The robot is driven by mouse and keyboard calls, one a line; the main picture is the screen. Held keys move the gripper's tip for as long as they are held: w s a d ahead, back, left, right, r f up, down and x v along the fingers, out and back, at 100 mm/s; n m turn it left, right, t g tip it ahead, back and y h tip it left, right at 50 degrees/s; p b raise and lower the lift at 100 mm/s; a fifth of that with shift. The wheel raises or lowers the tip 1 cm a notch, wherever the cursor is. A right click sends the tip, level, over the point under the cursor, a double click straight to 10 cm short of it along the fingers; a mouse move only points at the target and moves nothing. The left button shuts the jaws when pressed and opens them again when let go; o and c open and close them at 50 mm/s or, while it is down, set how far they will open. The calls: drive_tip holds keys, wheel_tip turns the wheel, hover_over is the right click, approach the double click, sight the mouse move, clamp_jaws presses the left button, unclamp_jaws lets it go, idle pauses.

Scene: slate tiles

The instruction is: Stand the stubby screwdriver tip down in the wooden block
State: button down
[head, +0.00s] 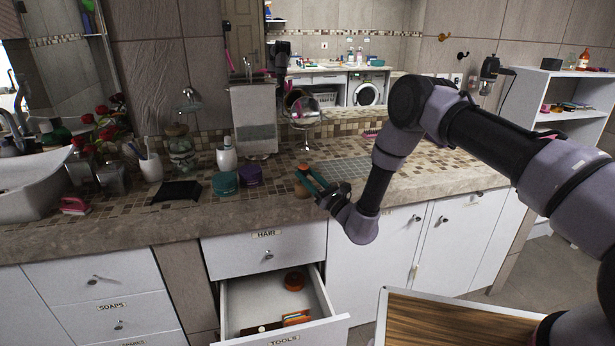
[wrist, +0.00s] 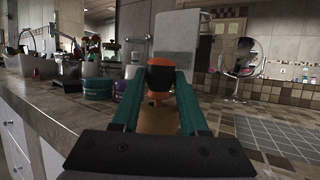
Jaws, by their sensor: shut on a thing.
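The stubby screwdriver (wrist: 160,76) has an orange and black handle and stands upright between my fingers in the wrist view. In the head view its orange top (head: 303,168) shows at the counter. My gripper (head: 309,180), with teal fingers, is shut on the handle. The brown wooden block (wrist: 163,122) is directly below the handle in the wrist view, and a small part of it (head: 300,191) shows in the head view. The screwdriver's tip is hidden, so I cannot tell whether it is in the block or just above it.
The drawer labelled TOOLS (head: 281,335) is open below the counter, with a round brown item (head: 294,281) and an orange item (head: 296,318) inside. Teal (head: 225,183) and purple (head: 250,175) tubs stand left of my gripper. A grey grid mat (head: 343,168) lies to its right.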

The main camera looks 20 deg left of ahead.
drive_tip(key=shift+c, duration=1.8)
unclamp_jaws()
drive_tip(key=v, duration=1.1)
drive_tip(key=shift+w+a, duration=0.1)
